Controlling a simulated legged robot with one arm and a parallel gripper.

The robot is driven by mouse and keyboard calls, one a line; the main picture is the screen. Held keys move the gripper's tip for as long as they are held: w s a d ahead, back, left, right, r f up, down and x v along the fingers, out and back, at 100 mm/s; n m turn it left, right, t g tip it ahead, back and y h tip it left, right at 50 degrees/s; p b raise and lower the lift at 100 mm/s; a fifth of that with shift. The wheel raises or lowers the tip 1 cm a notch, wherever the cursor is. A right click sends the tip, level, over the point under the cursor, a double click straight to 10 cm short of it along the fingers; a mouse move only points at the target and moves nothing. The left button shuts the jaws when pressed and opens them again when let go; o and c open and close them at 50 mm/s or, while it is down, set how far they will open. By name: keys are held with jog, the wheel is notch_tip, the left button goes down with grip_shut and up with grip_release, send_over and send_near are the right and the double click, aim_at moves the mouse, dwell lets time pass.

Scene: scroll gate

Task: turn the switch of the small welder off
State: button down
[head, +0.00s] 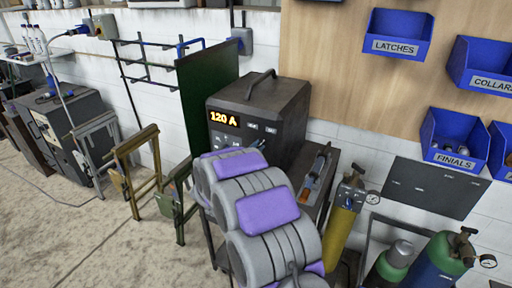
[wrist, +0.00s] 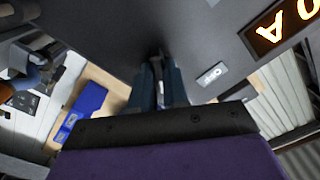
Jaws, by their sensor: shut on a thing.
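The small welder (head: 262,108) is a dark grey box with a top handle and a lit display (head: 224,118) reading 120 A. It stands behind my arm in the head view. Its front panel (wrist: 110,35) fills the upper wrist view, with part of the lit display (wrist: 283,25) at the right. A small pale label (wrist: 211,75) sits beside my fingers, its text too small to read surely. My gripper (wrist: 160,82) is at the panel, its two fingers shut on the switch between them. The fingers largely hide the switch, so its position cannot be told.
A bench surface with an orange-marked tool (head: 314,178) is right of the welder. A yellow cylinder (head: 340,228) and a blue-green one (head: 436,262) stand at the lower right. A dark green screen (head: 207,95) is close on the left. The floor at left front is clear.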

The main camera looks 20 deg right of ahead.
jog(key=n+p, duration=0.7)
jog(key=p, duration=0.4)
jog(key=n+p, duration=0.8)
jog(key=p, duration=0.3)
jog(key=shift+w+a+r, duration=0.1)
jog(key=shift+r, duration=0.1)
jog(key=shift+n, duration=0.3)
jog(key=c, duration=1.2)
grip_release()
jog(key=shift+w+f, duration=0.1)
jog(key=shift+f, duration=0.1)
jog(key=shift+o, duration=0.4)
jog(key=shift+s+a, duration=0.1)
jog(key=shift+s, duration=0.1)
